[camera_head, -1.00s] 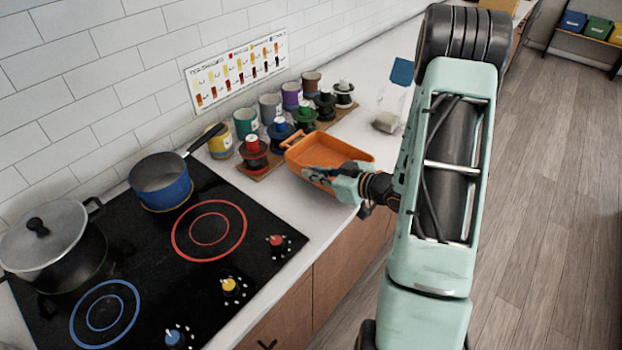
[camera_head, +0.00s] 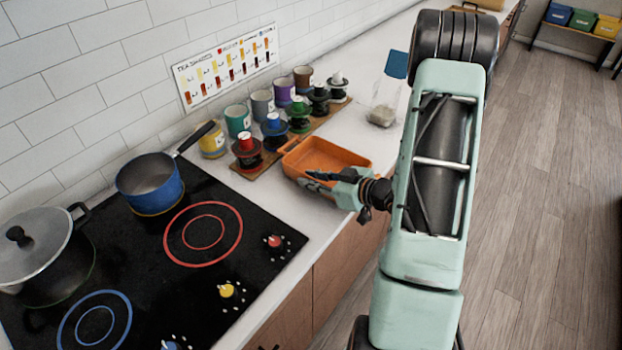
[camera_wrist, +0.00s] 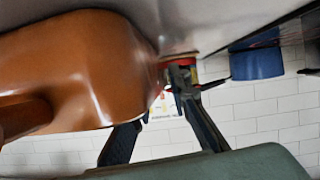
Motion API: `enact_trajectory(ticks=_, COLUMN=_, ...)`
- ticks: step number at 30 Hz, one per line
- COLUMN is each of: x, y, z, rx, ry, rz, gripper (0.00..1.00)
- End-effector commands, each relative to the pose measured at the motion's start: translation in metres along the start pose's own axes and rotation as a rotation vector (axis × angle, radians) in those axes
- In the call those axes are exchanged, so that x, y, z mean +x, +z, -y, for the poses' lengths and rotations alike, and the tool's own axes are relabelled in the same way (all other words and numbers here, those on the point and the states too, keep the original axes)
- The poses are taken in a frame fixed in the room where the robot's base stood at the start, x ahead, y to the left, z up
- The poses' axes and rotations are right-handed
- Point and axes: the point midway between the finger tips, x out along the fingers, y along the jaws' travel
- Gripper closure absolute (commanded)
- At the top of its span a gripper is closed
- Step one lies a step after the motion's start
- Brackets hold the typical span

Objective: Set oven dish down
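The orange oven dish (camera_head: 338,154) sits on the white counter right of the cooktop, by its front edge, and looks about level. It fills the left of the wrist view (camera_wrist: 85,70). My gripper (camera_head: 325,182) is at the dish's near side, with one dark finger over the near rim. In the wrist view the two fingers (camera_wrist: 158,108) are spread apart, beside the dish. The gripper looks open. Whether a finger still touches the dish, and the dish's underside, cannot be seen.
The cooktop (camera_head: 150,255) with a blue saucepan (camera_head: 150,185) and lidded pot (camera_head: 40,255) is at left.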

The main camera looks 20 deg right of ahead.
Motion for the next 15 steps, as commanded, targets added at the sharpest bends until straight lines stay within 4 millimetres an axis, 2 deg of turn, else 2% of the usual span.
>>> enact_trajectory(ticks=11, x=-0.001, y=-0.004, z=0.000, rx=0.000, ry=0.000, rz=0.000, gripper=0.78)
enact_trajectory(ticks=15, x=-0.018, y=-0.002, z=-0.002, rx=0.001, ry=0.004, rz=0.001, gripper=0.78)
